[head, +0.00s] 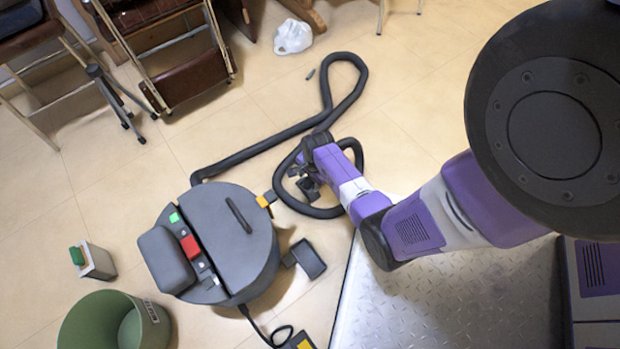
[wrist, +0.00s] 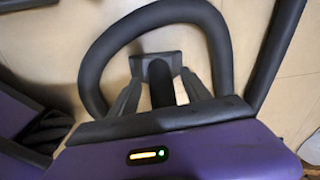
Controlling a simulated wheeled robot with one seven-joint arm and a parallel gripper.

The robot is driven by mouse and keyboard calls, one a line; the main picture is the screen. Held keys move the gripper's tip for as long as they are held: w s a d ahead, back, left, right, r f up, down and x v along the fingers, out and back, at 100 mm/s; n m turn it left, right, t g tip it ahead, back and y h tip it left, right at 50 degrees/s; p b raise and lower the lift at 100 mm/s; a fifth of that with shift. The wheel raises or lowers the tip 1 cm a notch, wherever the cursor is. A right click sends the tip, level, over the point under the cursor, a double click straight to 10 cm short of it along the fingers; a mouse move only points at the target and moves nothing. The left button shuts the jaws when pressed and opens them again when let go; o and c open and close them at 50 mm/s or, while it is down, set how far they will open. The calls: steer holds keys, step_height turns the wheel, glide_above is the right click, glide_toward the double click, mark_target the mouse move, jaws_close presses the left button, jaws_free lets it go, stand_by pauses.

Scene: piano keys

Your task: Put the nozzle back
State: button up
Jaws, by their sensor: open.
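The grey vacuum cleaner (head: 248,238) stands on the floor left of my arm. A yellow clip (head: 264,200) sits on its right edge. My gripper (head: 306,186) is low inside a loop of the black hose (head: 330,213), right of this clip. In the wrist view the open fingers (wrist: 160,98) stand on either side of a dark neck with a grey block (wrist: 150,66) at its far end. I cannot tell if they touch it or if it is the nozzle. A separate dark grey flat head (head: 309,259) with a short neck lies beside the cleaner.
A green bin (head: 100,322) and a small box with a green top (head: 95,260) stand at left. Chairs (head: 165,50) and a white bag (head: 293,36) are at the back. A metal plate (head: 430,310) is at front right.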

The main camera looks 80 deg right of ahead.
step_height(320, 180, up, 12)
steer(key=s+p, duration=0.1)
steer(key=p, duration=0.6)
steer(key=s+a+r+n+t+h, duration=0.1)
steer(key=s+a+r+n+t, duration=0.15)
steer(key=a+r+n, duration=0.5)
steer(key=s+a+r+n+t+h, duration=0.15)
steer(key=a+n+t, duration=0.3)
steer(key=a, duration=0.55)
steer(key=s+a+r+n+t+y, duration=0.1)
steer(key=a+r+n+t, duration=0.1)
steer(key=r, duration=0.7)
steer(key=s+a+r+n+t+y, duration=0.1)
steer(key=a+r+n, duration=0.4)
steer(key=r, duration=0.5)
steer(key=s+a+r+n+t+y, duration=0.1)
steer(key=s+a+r+n+t, duration=0.1)
steer(key=r, duration=0.8)
steer(key=a+n+t, duration=0.1)
steer(key=n, duration=0.1)
steer(key=shift+a+n+t, duration=0.2)
steer(key=shift+n+t, duration=0.2)
steer(key=shift+r, duration=0.1)
